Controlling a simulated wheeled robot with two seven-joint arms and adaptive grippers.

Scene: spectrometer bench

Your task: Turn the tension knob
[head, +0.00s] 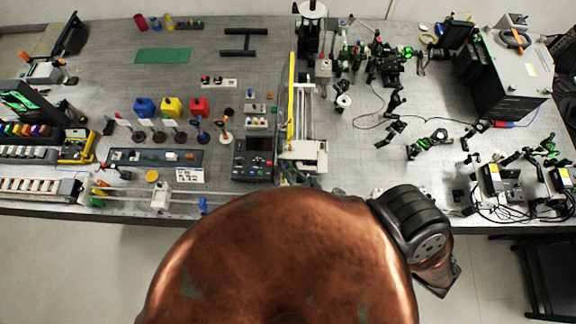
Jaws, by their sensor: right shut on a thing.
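My right arm's large copper-coloured link fills the bottom middle of the head view and hides most of my right gripper. Only a small grey part of the right gripper (308,181) shows above the link, at the bench's front edge. It is shut at the near end of a pale rail device (303,150) with a long yellow bar (291,95). The tension knob itself cannot be made out; it is hidden at the gripper. My left gripper is not in view.
A dark control box (253,160) stands close left of the rail device. Optics on posts (428,145) and a grey instrument (508,75) stand to the right. Blue, yellow and red blocks (172,106) are at left.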

